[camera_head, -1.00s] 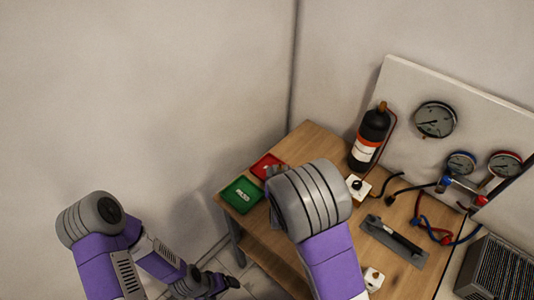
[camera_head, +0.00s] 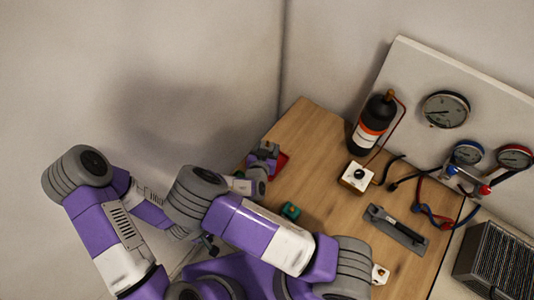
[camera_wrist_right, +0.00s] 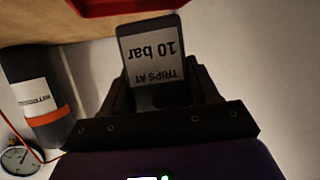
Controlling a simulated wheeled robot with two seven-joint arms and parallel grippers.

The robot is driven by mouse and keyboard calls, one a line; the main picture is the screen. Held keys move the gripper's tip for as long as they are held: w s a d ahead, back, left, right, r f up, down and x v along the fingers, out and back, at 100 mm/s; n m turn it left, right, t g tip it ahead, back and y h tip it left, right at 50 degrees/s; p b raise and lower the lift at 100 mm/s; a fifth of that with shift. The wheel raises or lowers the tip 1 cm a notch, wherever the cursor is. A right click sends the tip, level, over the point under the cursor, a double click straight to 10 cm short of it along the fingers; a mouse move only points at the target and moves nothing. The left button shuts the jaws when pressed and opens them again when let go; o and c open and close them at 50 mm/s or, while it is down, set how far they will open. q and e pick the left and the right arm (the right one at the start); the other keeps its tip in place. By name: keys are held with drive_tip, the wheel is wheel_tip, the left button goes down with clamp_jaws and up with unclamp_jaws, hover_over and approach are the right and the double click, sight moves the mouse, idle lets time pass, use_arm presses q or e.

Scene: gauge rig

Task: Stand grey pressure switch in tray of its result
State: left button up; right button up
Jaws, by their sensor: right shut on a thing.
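The grey pressure switch (camera_wrist_right: 152,62) is between the jaws of my right gripper (camera_wrist_right: 160,95) in the right wrist view. Its label reads "TRIPS AT 10 bar" and appears upside down. In the head view my right gripper (camera_head: 264,150) is over the table's far left corner, beside the red tray (camera_head: 281,162), and covers part of it. The red tray's edge (camera_wrist_right: 130,5) also shows just beyond the switch in the wrist view. The green tray is hidden behind my right arm. My left gripper (camera_head: 208,246) is low at the left, mostly hidden, its jaws unclear.
A small green block (camera_head: 290,211) stands on the wooden table (camera_head: 318,150). A black bottle (camera_head: 373,122), a white box with a black knob (camera_head: 357,175) and a grey stand (camera_head: 397,230) are further right. Gauges (camera_head: 445,109) and hoses are behind.

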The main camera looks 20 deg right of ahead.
drive_tip(key=shift+w+f, duration=0.1)
drive_tip(key=shift+f, duration=2.05)
drive_tip(key=o, duration=1.2)
drive_tip(key=shift+f, duration=0.1)
drive_tip(key=shift+s+a+r, duration=0.2)
drive_tip(key=shift+r, duration=0.05)
drive_tip(key=v, duration=1.1)
drive_tip(key=shift+s+r, duration=0.1)
drive_tip(key=shift+s, duration=0.15)
drive_tip(key=shift+r, duration=0.1)
